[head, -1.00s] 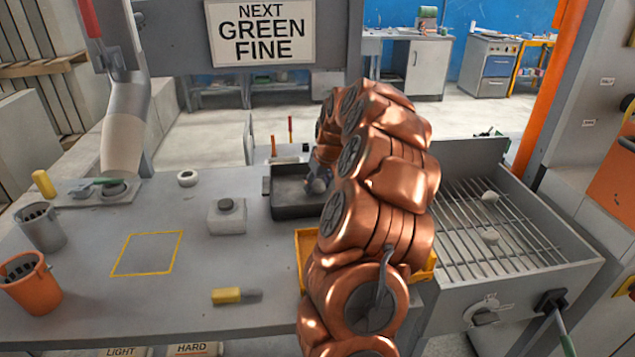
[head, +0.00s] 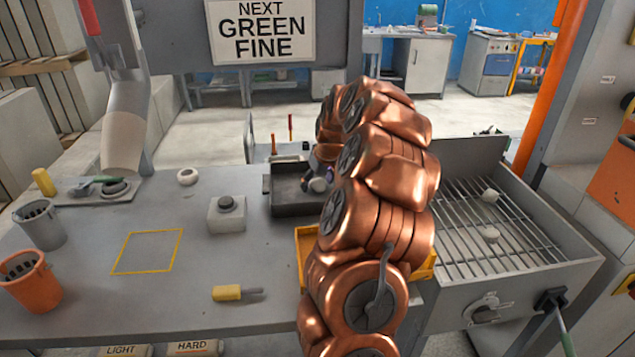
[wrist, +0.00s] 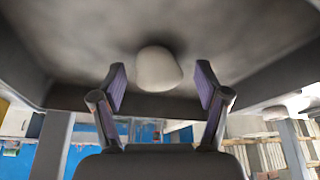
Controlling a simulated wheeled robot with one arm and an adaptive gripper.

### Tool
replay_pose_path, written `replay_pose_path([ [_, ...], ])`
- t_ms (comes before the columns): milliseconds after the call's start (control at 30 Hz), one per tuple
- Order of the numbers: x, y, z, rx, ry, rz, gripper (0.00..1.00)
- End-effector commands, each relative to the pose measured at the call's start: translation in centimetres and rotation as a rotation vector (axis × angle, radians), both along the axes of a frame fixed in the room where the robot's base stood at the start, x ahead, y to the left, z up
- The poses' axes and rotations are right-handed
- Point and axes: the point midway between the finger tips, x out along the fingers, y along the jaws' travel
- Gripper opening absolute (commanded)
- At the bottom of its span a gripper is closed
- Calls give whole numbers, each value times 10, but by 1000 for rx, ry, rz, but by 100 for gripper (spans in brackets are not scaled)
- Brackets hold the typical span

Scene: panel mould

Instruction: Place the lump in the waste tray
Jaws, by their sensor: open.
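A pale rounded lump (wrist: 158,69) lies on the floor of the dark grey tray (wrist: 265,78) in the wrist view. My gripper (wrist: 160,80) is open, with one finger on each side of the lump and a visible gap to both. In the head view, my gripper (head: 318,176) is at the dark tray (head: 290,211), partly hidden by my copper arm. A pale patch that looks like the lump (head: 319,185) shows just below the fingers. No label on the tray can be seen.
A yellow tray (head: 304,242) is partly behind my arm. Pale lumps (head: 490,195) lie on the barred grate (head: 520,255) at right. The yellow-outlined square (head: 147,252) is empty.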

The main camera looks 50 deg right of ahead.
Motion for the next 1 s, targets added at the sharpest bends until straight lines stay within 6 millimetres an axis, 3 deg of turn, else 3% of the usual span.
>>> replay_pose_path([
  [600, -36, 11, 95, -2, -3, 0, 74],
  [800, -42, 13, 110, -2, -3, 0, 74],
  [1000, -43, 14, 112, 0, 0, 1, 74],
])
